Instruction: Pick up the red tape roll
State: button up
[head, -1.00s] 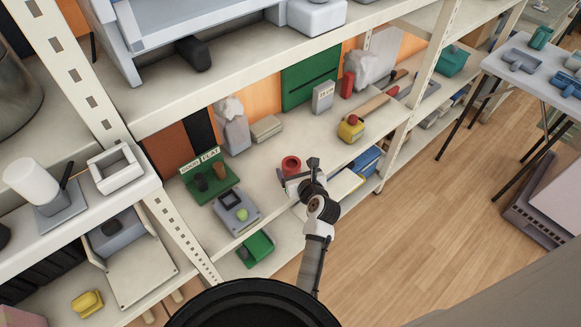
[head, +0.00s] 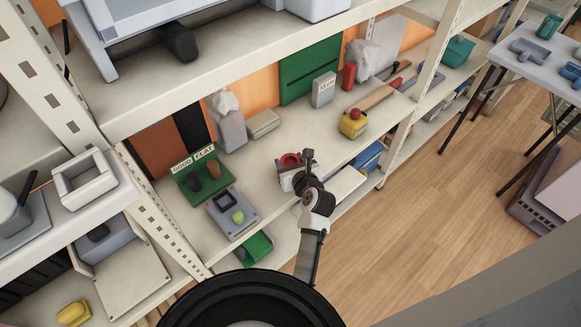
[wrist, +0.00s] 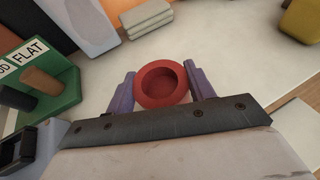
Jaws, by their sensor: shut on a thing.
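The red tape roll (head: 290,160) is a short red ring on the middle shelf, partly hidden by my arm in the head view. In the wrist view the red tape roll (wrist: 161,84) sits between the two purple-grey fingers of my gripper (wrist: 160,90), its hollow centre facing the camera. The fingers are closed against its left and right sides. In the head view my gripper (head: 290,172) is at the roll, near the shelf's front edge. I cannot tell whether the roll touches the shelf.
A green board with a "FLAT" label (head: 205,175) and a grey device (head: 232,212) stand to the left. A yellow object (head: 353,124) is to the right. A beige stack (head: 263,124) lies behind. A shelf post (head: 410,110) stands at right.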

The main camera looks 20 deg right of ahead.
aim_at(291, 161)
jog(key=shift+c, duration=1.1)
jog(key=shift+r, duration=0.1)
notch_tip(291, 161, up, 20)
dwell(0.4)
